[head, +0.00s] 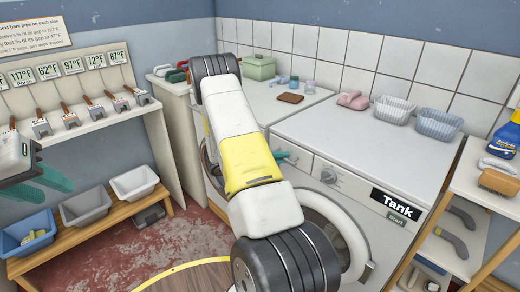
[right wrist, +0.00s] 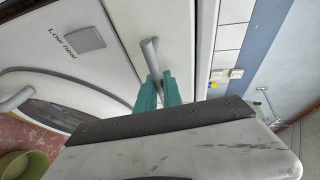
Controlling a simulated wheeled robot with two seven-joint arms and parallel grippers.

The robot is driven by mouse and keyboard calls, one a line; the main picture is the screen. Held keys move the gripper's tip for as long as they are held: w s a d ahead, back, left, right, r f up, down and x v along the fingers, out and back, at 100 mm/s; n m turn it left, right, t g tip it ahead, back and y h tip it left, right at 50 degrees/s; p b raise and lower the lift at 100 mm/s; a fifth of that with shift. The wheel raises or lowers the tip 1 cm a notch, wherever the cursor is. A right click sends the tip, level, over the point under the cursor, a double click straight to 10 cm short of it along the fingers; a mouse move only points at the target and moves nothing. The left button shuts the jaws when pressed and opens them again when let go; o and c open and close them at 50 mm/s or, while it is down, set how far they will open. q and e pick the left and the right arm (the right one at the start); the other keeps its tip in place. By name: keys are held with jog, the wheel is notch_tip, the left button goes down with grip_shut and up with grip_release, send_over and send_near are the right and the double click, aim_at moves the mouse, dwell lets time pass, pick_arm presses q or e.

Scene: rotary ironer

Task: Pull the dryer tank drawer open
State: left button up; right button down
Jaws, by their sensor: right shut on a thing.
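The white dryer (head: 375,150) carries a "Tank" label (head: 398,205) on its front. Its tank drawer front (head: 301,157) is at the upper left of that face, partly hidden by my right arm. In the right wrist view the drawer front (right wrist: 181,35) has a grey bar handle (right wrist: 149,52). My right gripper (right wrist: 157,90) has its teal fingers closed on this handle; it also shows beside my forearm in the head view (head: 284,157). The drawer looks flush with the dryer face. My left gripper (head: 42,184) is at the left edge, fingers apart, empty, away from the dryer.
A second white machine (head: 265,103) stands left of the dryer. A wooden shelf (head: 450,210) with bottle and brushes stands close on the right. Tubs (head: 86,206) stand on a low bench at left.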

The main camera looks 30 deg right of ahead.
jog(key=s+a, duration=0.2)
jog(key=a, duration=0.7)
jog(key=s+a, duration=0.3)
jog(key=a, duration=0.7)
jog(key=shift+s, duration=0.25)
jog(key=c, duration=1.8)
grip_release()
jog(key=shift+d, duration=0.1)
jog(key=shift+o, duration=0.2)
jog(key=s+v, duration=0.1)
jog(key=v, duration=0.6)
jog(key=shift+w+a, duration=0.45)
jog(key=shift+w, duration=0.05)
